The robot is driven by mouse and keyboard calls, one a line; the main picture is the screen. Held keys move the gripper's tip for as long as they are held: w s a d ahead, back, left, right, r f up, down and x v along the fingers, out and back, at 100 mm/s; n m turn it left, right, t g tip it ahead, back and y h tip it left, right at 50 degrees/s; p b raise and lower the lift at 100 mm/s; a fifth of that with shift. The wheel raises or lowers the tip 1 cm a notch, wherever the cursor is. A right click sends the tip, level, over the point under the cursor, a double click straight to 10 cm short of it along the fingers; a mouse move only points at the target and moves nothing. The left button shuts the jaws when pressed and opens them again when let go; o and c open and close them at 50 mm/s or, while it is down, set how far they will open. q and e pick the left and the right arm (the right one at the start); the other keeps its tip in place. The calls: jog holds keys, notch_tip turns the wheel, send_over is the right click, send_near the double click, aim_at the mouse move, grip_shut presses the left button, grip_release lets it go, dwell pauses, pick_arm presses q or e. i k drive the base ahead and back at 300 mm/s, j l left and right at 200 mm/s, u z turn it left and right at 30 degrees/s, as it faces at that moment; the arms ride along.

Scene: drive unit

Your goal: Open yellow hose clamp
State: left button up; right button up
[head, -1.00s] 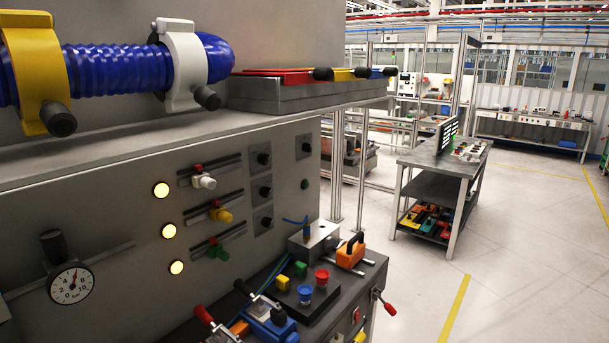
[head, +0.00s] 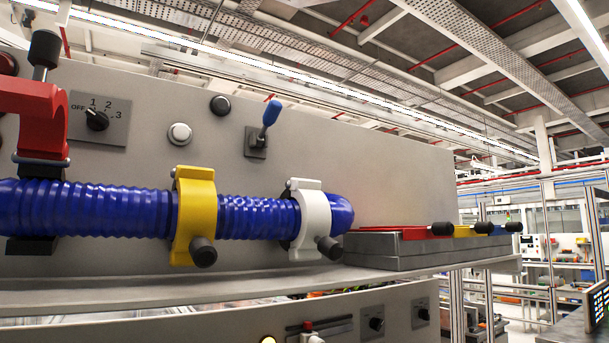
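The yellow hose clamp (head: 195,212) sits around the ribbed blue hose (head: 110,210), near the middle left of the head view. Its black knob (head: 203,252) points down and toward me at the clamp's lower end. The clamp appears closed around the hose. A white clamp (head: 313,218) sits around the same hose to its right, near the hose's rounded end. A red clamp (head: 38,112) at the left edge stands above the hose, with its black knob up. Neither of my grippers is in view.
The hose runs above a grey shelf (head: 230,293). A grey block with red, yellow and blue handles (head: 400,247) lies on the shelf's right end. The panel behind has a rotary switch (head: 97,119), round buttons and a blue lever (head: 270,115). The space before the hose looks clear.

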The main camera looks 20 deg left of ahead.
aim_at(192, 245)
jog(key=k+j+z, duration=0.15)
jog(key=k+j, duration=0.8)
jog(key=j, duration=0.25)
jog(key=k+j+z, duration=0.1)
jog(key=k+j, duration=0.9)
jog(key=j, duration=0.1)
